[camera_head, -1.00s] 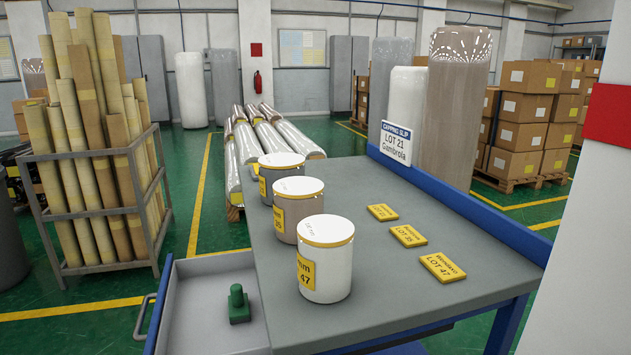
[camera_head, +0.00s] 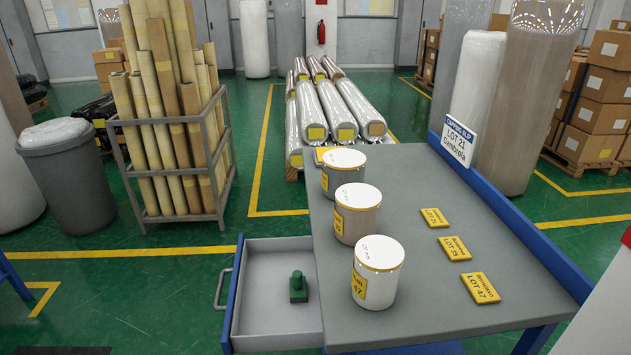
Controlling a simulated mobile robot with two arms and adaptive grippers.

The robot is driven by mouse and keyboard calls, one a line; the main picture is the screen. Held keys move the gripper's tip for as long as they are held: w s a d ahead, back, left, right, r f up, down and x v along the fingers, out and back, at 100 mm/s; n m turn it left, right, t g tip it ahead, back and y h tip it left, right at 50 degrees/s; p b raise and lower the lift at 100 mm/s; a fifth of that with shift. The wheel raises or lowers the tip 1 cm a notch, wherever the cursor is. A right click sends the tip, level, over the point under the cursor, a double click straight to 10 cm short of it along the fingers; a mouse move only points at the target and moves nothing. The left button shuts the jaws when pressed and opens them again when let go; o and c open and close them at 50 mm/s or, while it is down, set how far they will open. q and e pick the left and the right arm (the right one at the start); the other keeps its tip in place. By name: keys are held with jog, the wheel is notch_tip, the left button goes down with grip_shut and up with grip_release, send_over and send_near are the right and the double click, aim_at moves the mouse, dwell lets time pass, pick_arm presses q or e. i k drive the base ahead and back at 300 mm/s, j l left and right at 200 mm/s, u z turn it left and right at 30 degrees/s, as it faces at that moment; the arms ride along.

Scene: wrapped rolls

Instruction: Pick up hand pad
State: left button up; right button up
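The hand pad is most likely the small green block with a raised knob (camera_head: 298,287). It lies in the open grey drawer (camera_head: 258,268) at the left side of the workbench (camera_head: 410,270). Nothing covers it from this view. Neither of my grippers shows in the head view.
Three lidded tubs (camera_head: 378,273) stand along the bench's left side. Three yellow lot tags (camera_head: 480,288) lie to their right. A sign (camera_head: 458,142) stands at the back blue rail. A rack of tubes (camera_head: 180,150) and a grey bin (camera_head: 73,180) stand left.

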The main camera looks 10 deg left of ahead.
aim_at(298, 291)
jog(key=k+j, duration=0.1)
jog(key=j, duration=0.35)
jog(key=k+j, duration=0.1)
jog(key=j, duration=0.75)
jog(key=k+j, duration=0.15)
jog(key=j, duration=0.3)
